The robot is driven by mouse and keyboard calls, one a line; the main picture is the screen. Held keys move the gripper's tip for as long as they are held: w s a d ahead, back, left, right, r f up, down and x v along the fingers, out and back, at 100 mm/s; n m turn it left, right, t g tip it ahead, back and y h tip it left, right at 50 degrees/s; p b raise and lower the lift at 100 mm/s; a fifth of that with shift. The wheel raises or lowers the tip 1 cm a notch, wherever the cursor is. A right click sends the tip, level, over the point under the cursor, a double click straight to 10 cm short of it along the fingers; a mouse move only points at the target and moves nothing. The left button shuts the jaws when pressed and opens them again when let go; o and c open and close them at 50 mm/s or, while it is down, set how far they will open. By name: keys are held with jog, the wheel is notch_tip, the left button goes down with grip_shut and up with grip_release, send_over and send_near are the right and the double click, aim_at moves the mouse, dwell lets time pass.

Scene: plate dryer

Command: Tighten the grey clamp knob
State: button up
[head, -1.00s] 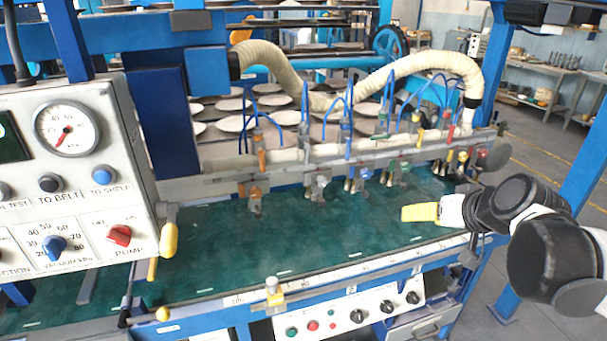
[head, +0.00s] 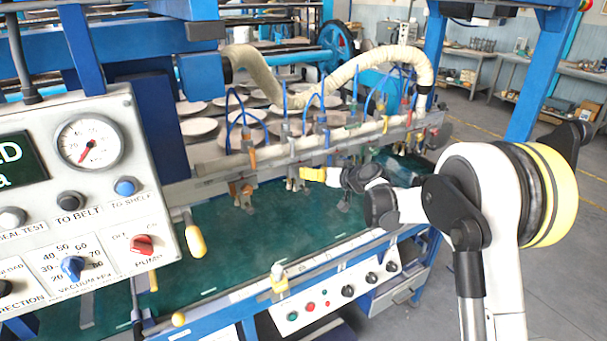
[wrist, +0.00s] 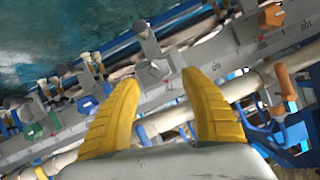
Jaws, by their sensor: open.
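The grey clamp knob (wrist: 158,68) sits on a grey bracket of the long rail (wrist: 200,85) in the wrist view. It appears between and just beyond the tips of my gripper (wrist: 160,79). My yellow fingers are open, apart on either side of it; I cannot tell whether either touches it. In the head view my gripper (head: 303,173) reaches in from the right, beside a grey clamp (head: 292,184) that it partly hides.
An orange knob (wrist: 272,17) lies to one side on the rail, and blue (wrist: 87,103) and green (wrist: 33,130) knobs to the other. Blue hoses and a cream duct (head: 340,80) run above. The green belt (head: 235,240) below is clear. A control panel (head: 85,200) stands at left.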

jog(key=b+x, duration=0.1)
jog(key=x, duration=0.4)
jog(key=shift+w+a+f, duration=0.1)
jog(key=shift+w+a, duration=0.15)
grip_shut()
